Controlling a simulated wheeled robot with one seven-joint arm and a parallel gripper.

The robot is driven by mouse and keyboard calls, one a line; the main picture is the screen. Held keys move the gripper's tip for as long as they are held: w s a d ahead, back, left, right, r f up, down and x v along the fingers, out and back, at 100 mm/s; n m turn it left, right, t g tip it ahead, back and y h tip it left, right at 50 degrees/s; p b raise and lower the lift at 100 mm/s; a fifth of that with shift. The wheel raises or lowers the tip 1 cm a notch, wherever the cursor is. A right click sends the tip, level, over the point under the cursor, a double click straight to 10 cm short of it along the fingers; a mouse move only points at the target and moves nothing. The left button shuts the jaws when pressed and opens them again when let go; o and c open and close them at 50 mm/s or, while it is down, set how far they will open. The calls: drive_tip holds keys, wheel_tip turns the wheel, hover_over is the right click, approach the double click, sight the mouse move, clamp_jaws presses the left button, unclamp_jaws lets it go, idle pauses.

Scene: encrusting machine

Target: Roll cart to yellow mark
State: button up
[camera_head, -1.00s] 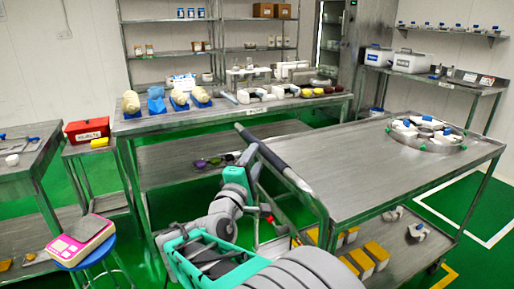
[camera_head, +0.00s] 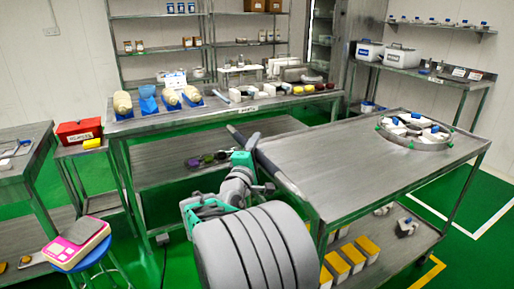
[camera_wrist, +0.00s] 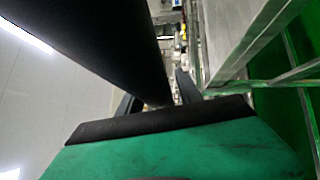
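The steel cart (camera_head: 370,165) stands at centre right, with a black push handle (camera_head: 275,172) along its left end. My gripper (camera_head: 254,151) is at the handle's upper part. In the wrist view the handle (camera_wrist: 110,40) runs down between my two dark fingers (camera_wrist: 157,98), one on each side. I cannot tell whether they press on it. A yellow floor mark (camera_head: 428,273) shows as a corner line at lower right, just beyond the cart's lower shelf. The rest of that mark is hidden or out of view.
A round tray (camera_head: 415,144) of white parts sits on the cart top; yellow boxes (camera_head: 350,254) stand on its lower shelf. A long steel worktable (camera_head: 190,118) is behind. A pink scale on a blue stool (camera_head: 75,263) stands at lower left. Green floor is open to the right.

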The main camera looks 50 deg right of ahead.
clamp_jaws()
drive_tip(key=shift+a, duration=0.1)
idle(1.1)
